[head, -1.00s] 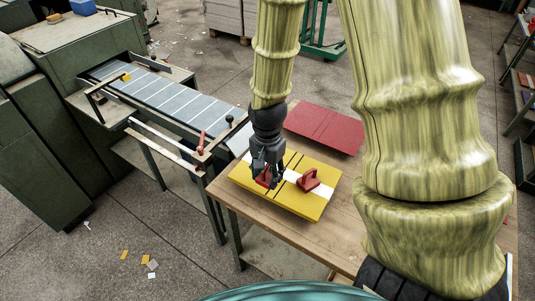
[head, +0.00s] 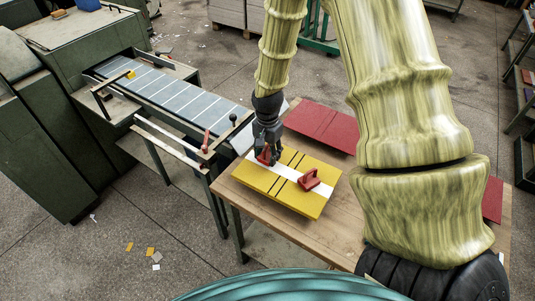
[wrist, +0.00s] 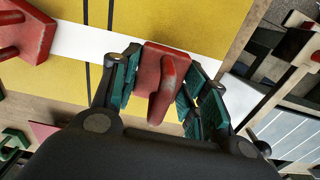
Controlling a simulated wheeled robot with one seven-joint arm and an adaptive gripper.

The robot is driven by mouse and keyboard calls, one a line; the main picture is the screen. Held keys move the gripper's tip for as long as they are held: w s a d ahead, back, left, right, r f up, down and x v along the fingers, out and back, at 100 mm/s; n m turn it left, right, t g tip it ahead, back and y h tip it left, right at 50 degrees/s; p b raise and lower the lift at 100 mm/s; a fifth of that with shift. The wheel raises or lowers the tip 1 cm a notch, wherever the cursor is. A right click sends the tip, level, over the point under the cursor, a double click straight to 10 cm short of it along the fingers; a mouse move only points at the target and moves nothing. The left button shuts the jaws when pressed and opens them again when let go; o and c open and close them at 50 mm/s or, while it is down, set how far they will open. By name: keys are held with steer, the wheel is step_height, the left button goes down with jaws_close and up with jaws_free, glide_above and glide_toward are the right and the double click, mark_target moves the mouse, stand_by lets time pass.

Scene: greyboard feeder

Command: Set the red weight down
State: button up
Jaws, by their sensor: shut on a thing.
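My gripper (head: 267,155) is at the left end of the yellow board (head: 290,202) on the wooden table. In the wrist view its fingers (wrist: 155,90) are shut on the sides of a red weight (wrist: 165,68) with a raised handle. The held weight is at the end of the white strip (wrist: 85,42); whether it touches the board is hard to tell. A second red weight (head: 309,179) sits on the white strip towards the right and also shows at the left of the wrist view (wrist: 25,30).
A red board (head: 322,125) lies on the table (head: 345,215) behind the yellow one. A grey feeder conveyor (head: 180,95) with rails and a red-handled lever (head: 205,140) stands to the left. Bare table lies to the right of the yellow board.

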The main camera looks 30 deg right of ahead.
mark_target(268, 145)
steer(key=shift+f, duration=0.75)
steer(key=shift+f, duration=0.15)
steer(key=o, duration=1.5)
steer(key=shift+c, duration=0.2)
steer(key=shift+r+b, duration=1.4)
steer(key=shift+r, duration=4.8)
